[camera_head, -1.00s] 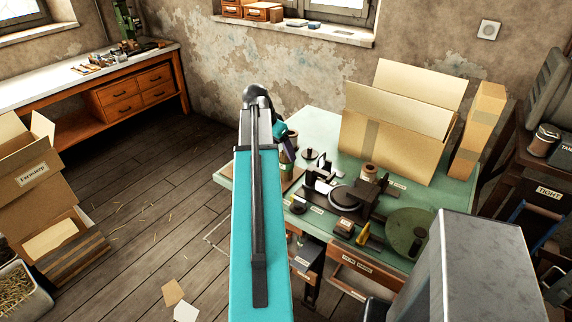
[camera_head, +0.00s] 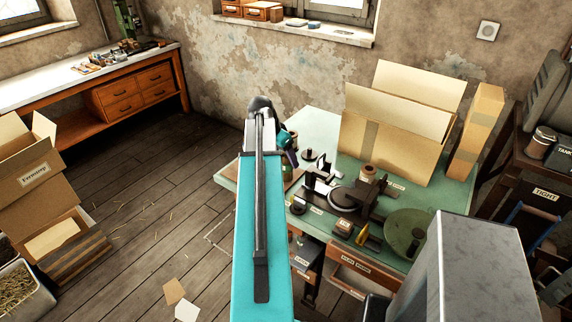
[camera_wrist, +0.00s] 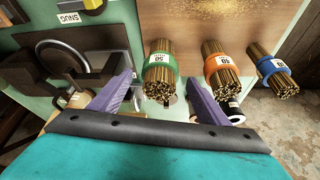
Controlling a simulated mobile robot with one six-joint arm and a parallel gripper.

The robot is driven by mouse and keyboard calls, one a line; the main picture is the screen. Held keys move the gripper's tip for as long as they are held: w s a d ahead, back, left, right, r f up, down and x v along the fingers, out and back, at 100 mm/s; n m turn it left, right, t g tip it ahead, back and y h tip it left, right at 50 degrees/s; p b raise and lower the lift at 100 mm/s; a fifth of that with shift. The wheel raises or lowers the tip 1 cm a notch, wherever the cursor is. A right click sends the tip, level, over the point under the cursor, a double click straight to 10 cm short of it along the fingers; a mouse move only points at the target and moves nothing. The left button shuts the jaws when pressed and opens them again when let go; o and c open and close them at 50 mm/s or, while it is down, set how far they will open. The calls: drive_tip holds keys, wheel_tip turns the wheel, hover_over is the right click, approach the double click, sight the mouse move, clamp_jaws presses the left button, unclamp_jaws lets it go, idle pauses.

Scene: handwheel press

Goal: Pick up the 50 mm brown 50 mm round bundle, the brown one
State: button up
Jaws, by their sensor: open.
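One has a green band (camera_wrist: 159,67) with a label that seems to read 50. One has an orange band (camera_wrist: 220,66), and one a blue band (camera_wrist: 274,72) at the right. All the sticks look brown; I cannot tell which bundle is called the brown one. My gripper (camera_wrist: 157,82) is open, its two purple fingers apart. In the picture they lie to either side of the green-banded bundle's near end; I cannot tell whether they touch it. In the head view my arm hides most of the bundles.
The green table (camera_head: 322,122) carries a press with a handwheel (camera_head: 346,198), a round green plate (camera_head: 405,232) and a brown spool (camera_head: 367,172). A large open cardboard box (camera_head: 395,135) stands at its back. Floor is open left of the table.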

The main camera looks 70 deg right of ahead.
drive_tip(key=shift+p+x, duration=0.3)
drive_tip(key=shift+x, duration=0.75)
drive_tip(key=shift+c, duration=0.6)
drive_tip(key=c, duration=1.1)
drive_tip(key=shift+r, duration=0.25)
drive_tip(key=shift+r+b, duration=0.9)
drive_tip(key=shift+r, duration=0.4)
drive_tip(key=shift+w+a+r, duration=0.1)
drive_tip(key=shift+a+r, duration=0.05)
drive_tip(key=w+a+b, duration=0.1)
drive_tip(key=a, duration=0.4)
drive_tip(key=w+a+r+b, duration=0.1)
drive_tip(key=w+a+b, duration=0.1)
drive_tip(key=a, duration=0.3)
drive_tip(key=w+a+b, duration=0.1)
drive_tip(key=w+a, duration=0.1)
drive_tip(key=a, duration=0.2)
drive_tip(key=shift+a+r, duration=0.3)
drive_tip(key=shift+a, duration=0.1)
